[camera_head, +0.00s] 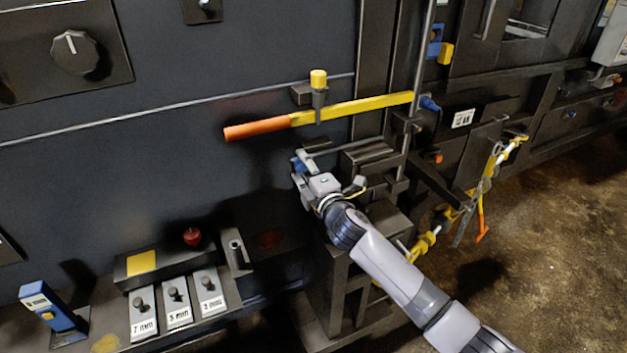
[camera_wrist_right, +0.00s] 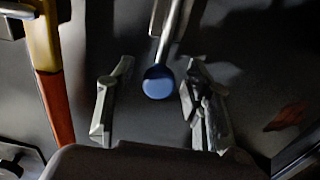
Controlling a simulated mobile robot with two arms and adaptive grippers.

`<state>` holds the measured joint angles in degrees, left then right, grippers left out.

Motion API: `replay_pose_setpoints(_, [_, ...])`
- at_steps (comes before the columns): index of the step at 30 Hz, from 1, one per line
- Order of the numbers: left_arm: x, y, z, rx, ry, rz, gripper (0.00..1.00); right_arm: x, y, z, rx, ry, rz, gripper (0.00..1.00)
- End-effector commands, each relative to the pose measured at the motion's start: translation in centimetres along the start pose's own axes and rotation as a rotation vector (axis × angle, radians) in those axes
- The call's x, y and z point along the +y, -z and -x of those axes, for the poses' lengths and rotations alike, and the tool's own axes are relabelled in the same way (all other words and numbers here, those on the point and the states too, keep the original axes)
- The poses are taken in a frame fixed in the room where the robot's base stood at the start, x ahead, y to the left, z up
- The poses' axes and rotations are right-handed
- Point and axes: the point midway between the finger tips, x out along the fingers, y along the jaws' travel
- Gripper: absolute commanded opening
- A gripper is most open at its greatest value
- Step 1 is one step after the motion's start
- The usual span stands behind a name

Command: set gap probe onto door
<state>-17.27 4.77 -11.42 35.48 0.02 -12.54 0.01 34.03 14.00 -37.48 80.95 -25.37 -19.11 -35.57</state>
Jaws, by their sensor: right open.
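My right gripper (camera_head: 305,170) is open beside the dark door panel (camera_head: 240,60), below the yellow bar with the orange grip. In the right wrist view its two fingers (camera_wrist_right: 158,105) stand apart, with a blue round knob (camera_wrist_right: 158,82) on a grey rod between them. I cannot tell whether they touch it. A bit of blue also shows by the fingers in the head view. Three grey blocks with black knobs, labelled in mm, stand at lower left; the left one (camera_head: 143,312) reads 7 mm. I cannot tell for certain which thing is the gap probe. My left gripper is out of view.
The yellow bar with an orange grip (camera_head: 258,128) crosses the panel above my right gripper. A ledge with a red button (camera_head: 192,237) and a blue device (camera_head: 50,308) are at lower left. A yellow-and-grey clamp-like part (camera_head: 480,185) hangs at right. Floor is open at lower right.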

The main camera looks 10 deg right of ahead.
Motion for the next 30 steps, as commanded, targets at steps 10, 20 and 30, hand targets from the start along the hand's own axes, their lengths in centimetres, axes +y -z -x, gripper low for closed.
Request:
replay_pose_setpoints(10, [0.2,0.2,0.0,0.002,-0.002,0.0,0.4,-0.2,0.0,6.8,0.001,0.003,0.001,0.46])
replay_pose_setpoints(20, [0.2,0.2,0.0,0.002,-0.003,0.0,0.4,-0.1,0.0,11.0,-0.001,0.003,0.001,0.46])
replay_pose_setpoints(30, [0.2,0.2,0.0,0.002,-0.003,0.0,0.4,-0.1,0.0,11.2,-0.002,0.002,0.001,0.46])
